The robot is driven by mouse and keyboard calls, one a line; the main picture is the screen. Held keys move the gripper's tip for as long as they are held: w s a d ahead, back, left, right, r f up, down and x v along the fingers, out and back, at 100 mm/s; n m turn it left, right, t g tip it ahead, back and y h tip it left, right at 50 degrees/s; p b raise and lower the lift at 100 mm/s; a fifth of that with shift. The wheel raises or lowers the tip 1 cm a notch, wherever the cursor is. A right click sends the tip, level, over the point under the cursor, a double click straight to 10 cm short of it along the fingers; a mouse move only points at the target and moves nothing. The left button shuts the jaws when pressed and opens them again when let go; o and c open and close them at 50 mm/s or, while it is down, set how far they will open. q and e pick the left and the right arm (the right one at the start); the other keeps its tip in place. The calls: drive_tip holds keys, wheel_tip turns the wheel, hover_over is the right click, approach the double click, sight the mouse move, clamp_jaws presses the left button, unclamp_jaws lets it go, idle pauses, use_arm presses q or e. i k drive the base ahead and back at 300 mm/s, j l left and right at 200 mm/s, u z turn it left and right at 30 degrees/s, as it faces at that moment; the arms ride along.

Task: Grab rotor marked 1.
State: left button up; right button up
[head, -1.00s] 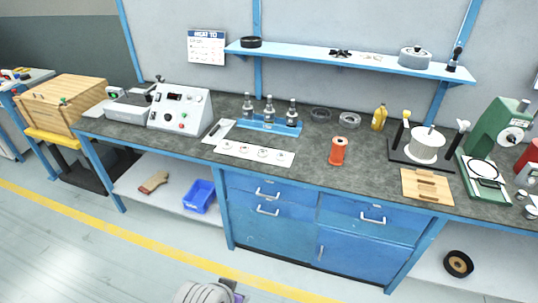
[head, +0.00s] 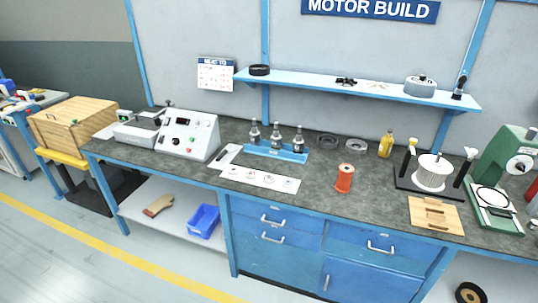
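Several small rotors stand upright in a blue rack (head: 272,153) on the workbench: a left one (head: 255,133), a middle one (head: 276,137) and a right one (head: 297,141). Each has a dark body and a light shaft. Any number marks are too small to read. A white strip (head: 260,178) with several small round marks lies in front of the rack. Neither of my grippers shows in the head view.
The dark bench top (head: 310,200) has free room in front of the orange spool (head: 345,178). A wall shelf (head: 330,86) hangs above. Clear floor lies in front.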

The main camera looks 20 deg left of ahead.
sight(254, 136)
drive_tip(key=i+j+u, duration=0.1)
drive_tip(key=u, duration=0.6)
drive_tip(key=i+j+u, duration=0.1)
drive_tip(key=u, duration=0.3)
drive_tip(key=i+u, duration=0.2)
drive_tip(key=i, duration=0.4)
drive_tip(key=i+l+u, duration=0.2)
drive_tip(key=i, duration=0.4)
drive_tip(key=i+l+u, duration=0.2)
drive_tip(key=i, duration=0.35)
drive_tip(key=i+j, duration=0.05)
drive_tip(key=j, duration=0.05)
